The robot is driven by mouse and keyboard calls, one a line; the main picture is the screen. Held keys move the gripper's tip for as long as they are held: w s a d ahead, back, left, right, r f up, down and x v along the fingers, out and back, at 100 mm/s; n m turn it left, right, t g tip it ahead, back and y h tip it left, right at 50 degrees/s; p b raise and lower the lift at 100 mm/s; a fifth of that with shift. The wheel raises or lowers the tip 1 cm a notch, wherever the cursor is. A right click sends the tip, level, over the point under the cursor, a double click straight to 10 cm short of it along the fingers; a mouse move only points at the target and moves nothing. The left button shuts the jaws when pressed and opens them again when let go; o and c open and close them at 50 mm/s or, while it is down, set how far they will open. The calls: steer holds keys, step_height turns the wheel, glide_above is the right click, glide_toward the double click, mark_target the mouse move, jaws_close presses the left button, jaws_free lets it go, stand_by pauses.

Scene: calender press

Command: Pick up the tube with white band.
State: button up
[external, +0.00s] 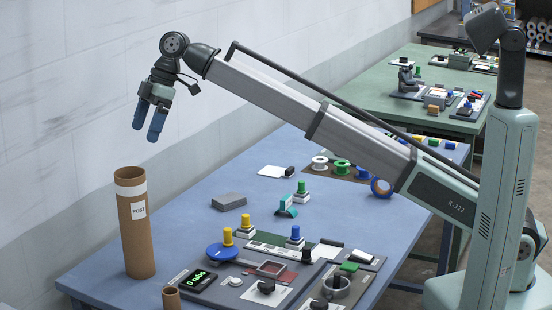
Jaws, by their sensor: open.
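The tube with white band (137,240) is a tall brown cardboard tube standing upright at the left end of the blue table. Its white band (130,182) circles it near the top, and a white label reading POST is on its side. My gripper (149,122) is open and empty, with two blue fingertips pointing down. In the picture it is above and slightly right of the tube's top, apart from it. I cannot tell the depth between them.
A short brown tube (171,298) stands right of the tall one. A control panel (275,262) with knobs, yellow and blue buttons and a display fills the table's front. A grey block (229,202) lies behind. Bare blue tabletop (185,225) lies right of the tall tube.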

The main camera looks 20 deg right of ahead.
steer(key=shift+n, duration=0.3)
steer(key=s+x, duration=0.1)
steer(key=x, duration=0.8)
steer(key=s+x, duration=0.1)
steer(key=x, duration=0.3)
steer(key=shift+s+a, duration=0.3)
steer(key=shift+s, duration=0.05)
steer(key=c, duration=1.3)
steer(key=shift+r, duration=0.1)
